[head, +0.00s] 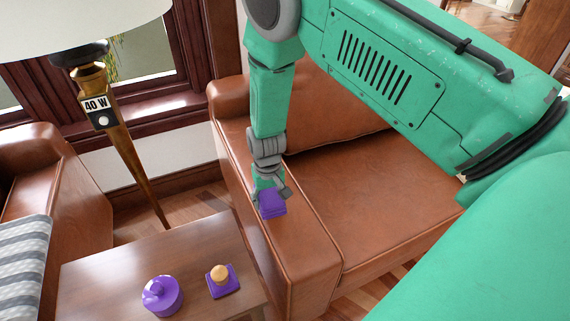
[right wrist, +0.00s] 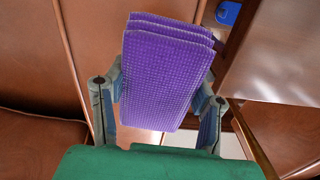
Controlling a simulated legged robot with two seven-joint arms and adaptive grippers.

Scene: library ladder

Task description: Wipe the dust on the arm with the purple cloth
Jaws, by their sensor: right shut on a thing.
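My right gripper (head: 271,188) is shut on the folded purple cloth (head: 273,205). It points down over the brown leather sofa arm (head: 297,250). The cloth also shows in the right wrist view (right wrist: 165,75), thick and layered, between the two fingers. I cannot tell whether the cloth touches the leather or hangs just above it. No dust can be made out clearly on the visible part of the arm. The leather under the cloth is hidden. My left gripper is not in view.
A wooden side table (head: 120,260) stands close left of the sofa arm. On it are a round purple pot (head: 162,296) and a purple square (head: 223,283) with an orange knob. A lamp (head: 125,140) and a second leather seat (head: 30,160) stand further left.

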